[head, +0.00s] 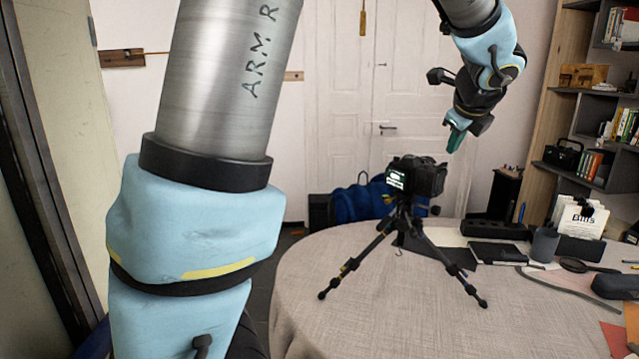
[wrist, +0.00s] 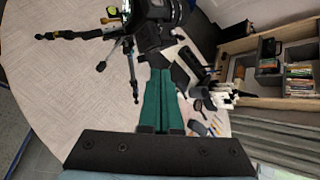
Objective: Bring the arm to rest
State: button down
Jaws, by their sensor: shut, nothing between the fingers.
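My gripper (head: 455,138) hangs in the air above and a little to the right of the camera in the head view. Its green fingers are shut with nothing between them, and they also show in the wrist view (wrist: 160,85). A black camera (head: 428,178) sits on a small black tripod (head: 405,222) that stands upright on the round table (head: 310,290). In the wrist view the camera (wrist: 155,25) is beyond the fingertips; I cannot tell the exact gap there. In the head view the gripper and camera appear apart.
On the table's right side are a black tablet (head: 497,253), a grey cup (head: 544,245), a card holder (head: 580,222) and papers. A shelf (head: 570,110) stands at the right behind the table. A blue bag (head: 355,203) lies behind it. The table's front left is clear.

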jog(key=s+a+f+n+g+y, duration=0.1)
jog(key=a+f+n, duration=0.35)
jog(key=a, duration=0.25)
jog(key=s+a+f+n+g+y, duration=0.1)
jog(key=a+f+n+g, duration=0.1)
jog(key=a+f+n, duration=0.45)
jog(key=s+a+f+n+g, duration=0.15)
jog(key=a+n, duration=0.25)
jog(key=a, duration=0.5)
jog(key=s+a+f+n+g, duration=0.3)
jog(key=s+a+f+n, duration=0.4)
jog(key=s+a+n, duration=0.3)
jog(key=a+n, duration=0.2)
jog(key=n, duration=0.1)
jog(key=shift+s+n, duration=0.15)
jog(key=shift+n, duration=0.25)
jog(key=c, duration=1.6)
grip_release()
jog(key=shift+a, duration=0.1)
